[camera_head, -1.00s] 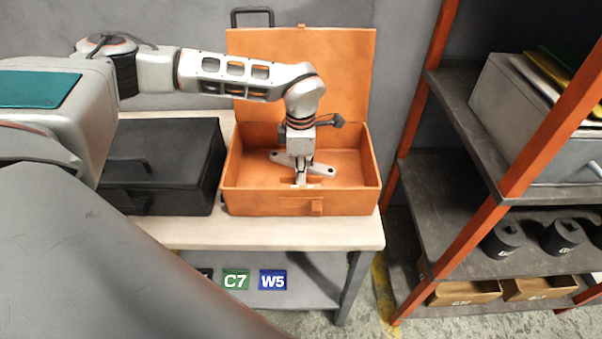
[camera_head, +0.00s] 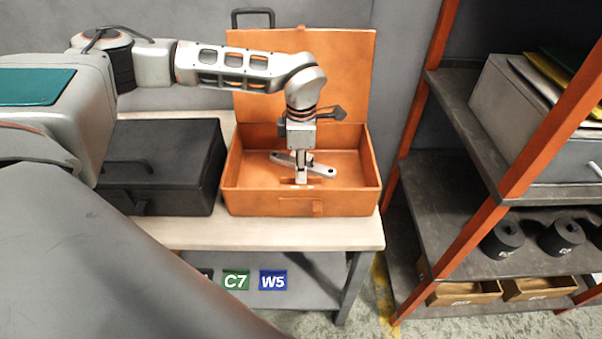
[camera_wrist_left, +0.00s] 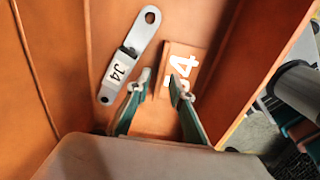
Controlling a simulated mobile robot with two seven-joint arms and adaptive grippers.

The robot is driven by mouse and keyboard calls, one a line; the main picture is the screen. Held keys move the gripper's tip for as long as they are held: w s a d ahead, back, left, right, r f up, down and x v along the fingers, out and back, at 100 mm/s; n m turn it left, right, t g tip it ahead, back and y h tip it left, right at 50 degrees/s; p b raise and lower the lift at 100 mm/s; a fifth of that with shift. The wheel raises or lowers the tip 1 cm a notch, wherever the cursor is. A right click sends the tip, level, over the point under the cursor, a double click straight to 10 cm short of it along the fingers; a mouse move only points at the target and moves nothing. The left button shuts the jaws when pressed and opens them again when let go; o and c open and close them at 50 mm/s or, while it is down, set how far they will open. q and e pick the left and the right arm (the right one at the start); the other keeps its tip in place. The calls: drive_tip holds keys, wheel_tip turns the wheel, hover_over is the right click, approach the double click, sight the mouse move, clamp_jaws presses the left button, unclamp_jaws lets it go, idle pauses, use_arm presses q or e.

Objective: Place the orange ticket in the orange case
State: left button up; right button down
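The orange case (camera_head: 250,203) stands open on the table, lid raised at the back. The orange ticket (camera_wrist_left: 180,53) with white lettering lies on the case floor in the left wrist view. In the head view only a small part of it shows below my gripper. My left gripper (camera_wrist_left: 159,80) is inside the case, above the floor, its two fingers apart with a gap between them. The right finger covers part of the ticket's lettering. A grey bracket (camera_wrist_left: 122,65) with a J4 label lies beside the ticket. My right gripper is not in view.
A closed black case (camera_head: 175,150) stands left of the orange case. The table (camera_head: 270,233) has a bare front strip. A shelf rack with orange posts (camera_head: 470,230) stands at the right, holding a grey box (camera_head: 520,115), black rolls and cardboard trays.

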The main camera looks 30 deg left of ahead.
use_arm(q)
wheel_tip(320, 180, up, 10)
idle(0.3)
drive_tip(key=shift+f, duration=0.1)
idle(0.4)
